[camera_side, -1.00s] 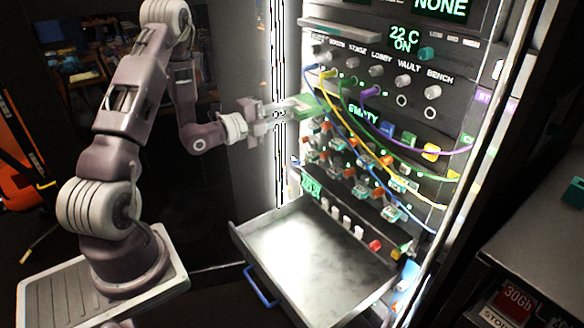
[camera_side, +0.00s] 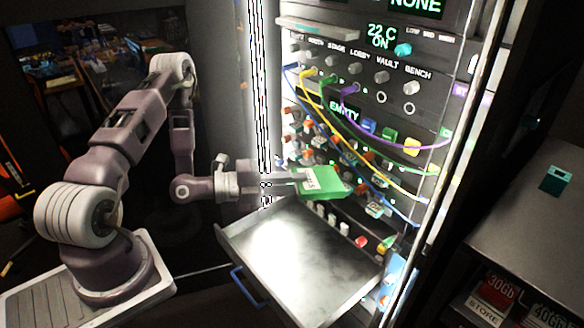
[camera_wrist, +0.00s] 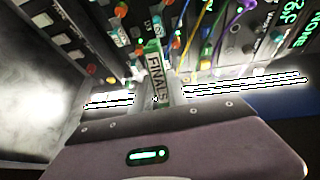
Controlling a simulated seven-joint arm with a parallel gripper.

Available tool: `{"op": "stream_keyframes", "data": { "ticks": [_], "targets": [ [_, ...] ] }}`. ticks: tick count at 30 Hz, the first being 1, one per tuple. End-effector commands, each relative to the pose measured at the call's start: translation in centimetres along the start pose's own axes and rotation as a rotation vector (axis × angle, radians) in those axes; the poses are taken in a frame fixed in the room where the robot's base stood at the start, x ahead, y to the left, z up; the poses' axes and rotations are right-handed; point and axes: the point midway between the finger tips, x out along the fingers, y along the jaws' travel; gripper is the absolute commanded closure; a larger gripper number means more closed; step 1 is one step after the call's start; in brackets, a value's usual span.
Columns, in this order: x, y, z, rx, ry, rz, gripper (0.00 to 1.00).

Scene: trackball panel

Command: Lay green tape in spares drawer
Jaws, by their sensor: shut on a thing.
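The green tape (camera_side: 327,182) is a flat green cartridge with a white label. It is held in the air in front of the panel's lower rows, above the back part of the spares drawer. My gripper (camera_side: 298,181) is shut on its near end. In the wrist view the tape (camera_wrist: 156,72) stands out between the fingers and its label reads FINALS. The spares drawer (camera_side: 285,255) is a grey metal tray, pulled open and empty in the part I see, with a blue handle (camera_side: 249,284) at its front.
The panel (camera_side: 330,75) carries knobs, an EMPTY display (camera_side: 345,111) and hanging blue, yellow, green and purple cables (camera_side: 345,131). Several small coloured plugs line the panel above the drawer's back edge. A grey bench (camera_side: 520,215) with a teal block (camera_side: 556,180) stands at right.

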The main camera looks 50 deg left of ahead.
Motion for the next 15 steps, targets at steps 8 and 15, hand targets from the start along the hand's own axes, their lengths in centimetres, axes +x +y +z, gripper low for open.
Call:
{"op": "stream_keyframes", "data": {
  "ticks": [8,15],
  "targets": [
    [-0.1,8.4,1.6,-0.029,-0.063,0.220,1.00],
    [-2.1,17.4,3.3,-0.045,-0.136,0.465,1.00]
  ]
}}
